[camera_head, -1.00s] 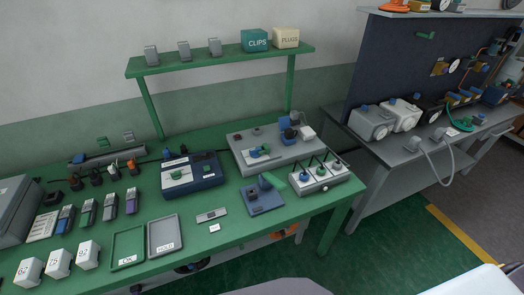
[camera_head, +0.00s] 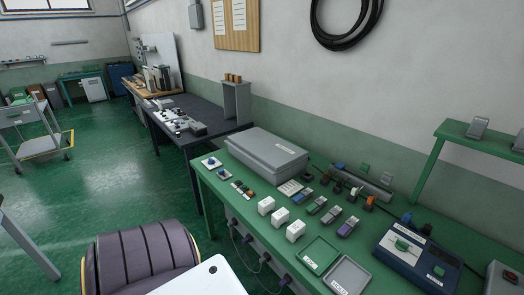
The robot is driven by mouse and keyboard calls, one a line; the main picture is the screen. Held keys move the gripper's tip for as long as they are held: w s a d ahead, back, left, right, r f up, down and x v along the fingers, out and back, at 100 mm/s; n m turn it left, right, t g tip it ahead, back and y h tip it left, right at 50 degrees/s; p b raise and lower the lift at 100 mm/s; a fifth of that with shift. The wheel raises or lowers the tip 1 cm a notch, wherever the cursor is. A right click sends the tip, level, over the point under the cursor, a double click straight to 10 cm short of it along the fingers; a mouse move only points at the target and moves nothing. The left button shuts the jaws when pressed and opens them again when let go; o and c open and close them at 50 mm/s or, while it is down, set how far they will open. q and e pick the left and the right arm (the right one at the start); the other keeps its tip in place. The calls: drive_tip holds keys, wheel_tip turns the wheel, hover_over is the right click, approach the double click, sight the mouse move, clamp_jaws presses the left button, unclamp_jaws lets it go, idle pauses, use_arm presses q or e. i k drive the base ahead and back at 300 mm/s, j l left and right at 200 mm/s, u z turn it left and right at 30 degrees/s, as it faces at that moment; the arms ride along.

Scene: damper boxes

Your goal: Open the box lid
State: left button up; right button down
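A grey box with a flat grey lid (camera_head: 262,147) stands near the back left end of the green table (camera_head: 225,192). The lid looks shut, so the inside of the box is hidden. Neither of my grippers shows in the head view.
In front of the box are small blue-topped parts, white blocks (camera_head: 295,231) and a row of grey and purple parts. A green tray (camera_head: 321,256) and a grey tray (camera_head: 347,277) lie nearer. A blue device (camera_head: 416,256) stands right. A dark padded seat (camera_head: 141,262) is at lower left.

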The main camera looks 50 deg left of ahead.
sight(274, 155)
drive_tip(key=u, duration=1.95)
